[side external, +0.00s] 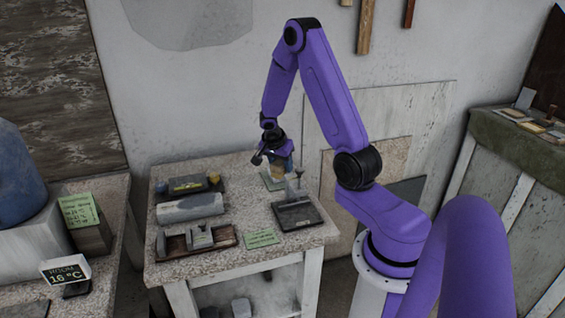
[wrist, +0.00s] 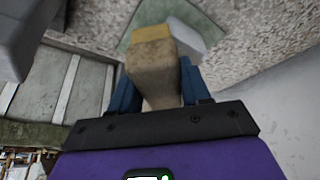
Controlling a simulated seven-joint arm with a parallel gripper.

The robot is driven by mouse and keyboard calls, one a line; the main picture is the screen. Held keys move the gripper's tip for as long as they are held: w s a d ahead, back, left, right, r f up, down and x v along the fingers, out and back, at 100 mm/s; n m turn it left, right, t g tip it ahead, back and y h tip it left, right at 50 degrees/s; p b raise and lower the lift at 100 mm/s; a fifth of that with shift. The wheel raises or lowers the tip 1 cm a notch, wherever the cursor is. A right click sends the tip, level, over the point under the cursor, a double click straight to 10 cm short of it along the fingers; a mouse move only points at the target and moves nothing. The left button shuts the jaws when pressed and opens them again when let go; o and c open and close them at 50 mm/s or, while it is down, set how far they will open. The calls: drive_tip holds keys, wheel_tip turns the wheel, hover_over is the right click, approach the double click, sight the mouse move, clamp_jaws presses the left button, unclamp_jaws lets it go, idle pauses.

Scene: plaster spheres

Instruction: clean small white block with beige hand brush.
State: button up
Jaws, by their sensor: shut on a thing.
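My gripper (side external: 281,158) is shut on the beige hand brush (wrist: 152,58), its blue fingers on both sides of the brush's narrower part. In the side external view, the brush (side external: 280,171) hangs below the fingers over a small green mat (side external: 268,182) at the back of the table. In the wrist view, a small white block (wrist: 187,38) lies on the green mat (wrist: 145,14), partly hidden behind the brush. I cannot tell whether the brush touches the block. The block is not clearly visible in the side external view.
A dark tray (side external: 297,217) with an upright-handled tool stands just in front. A grey cylinder (side external: 190,207), a dark tray with a yellow item (side external: 187,184) and a wooden rack (side external: 196,241) fill the left. A green note (side external: 262,238) lies at the front.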

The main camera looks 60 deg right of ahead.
drive_tip(key=shift+d, duration=0.1)
drive_tip(key=shift+d, duration=2.15)
drive_tip(key=shift+a, duration=2.2)
drive_tip(key=shift+d, duration=2.2)
drive_tip(key=shift+a+r, duration=0.35)
drive_tip(key=shift+a, duration=0.25)
drive_tip(key=shift+a+r, duration=0.3)
drive_tip(key=shift+a, duration=0.25)
